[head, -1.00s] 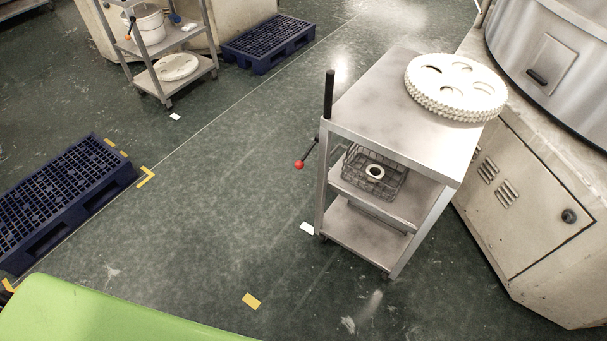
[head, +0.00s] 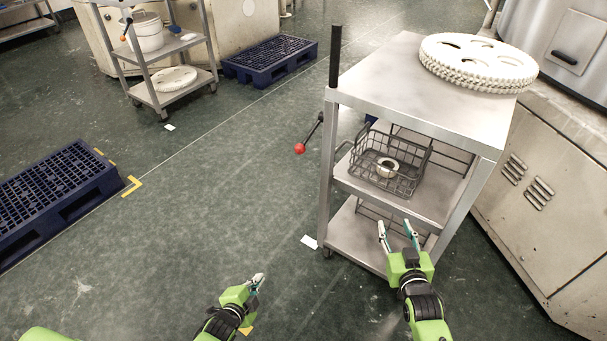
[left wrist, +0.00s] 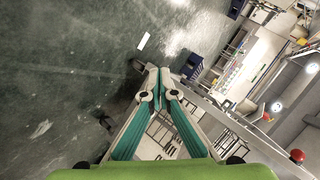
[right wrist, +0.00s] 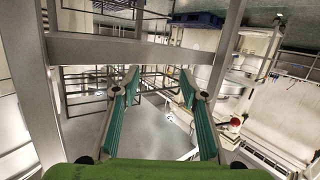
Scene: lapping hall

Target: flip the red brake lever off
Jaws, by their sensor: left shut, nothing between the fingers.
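The brake lever, a dark rod with a red ball (head: 300,148), sticks out from the left side of the near steel cart (head: 327,190), below its top. The rod slants down and left to the ball. My left gripper (head: 259,280) is shut and empty, low over the floor, below and left of the ball and apart from it. In the left wrist view its fingertips (left wrist: 160,72) meet. My right gripper (head: 398,228) is open and empty in front of the cart's lower shelves. Its spread fingers (right wrist: 158,78) also show in the right wrist view.
The cart carries white toothed discs (head: 478,60) on top, a black upright handle (head: 335,57) and a wire basket (head: 405,165) with a ring. A blue pallet (head: 60,200) lies at left. A beige machine (head: 550,200) stands at right.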

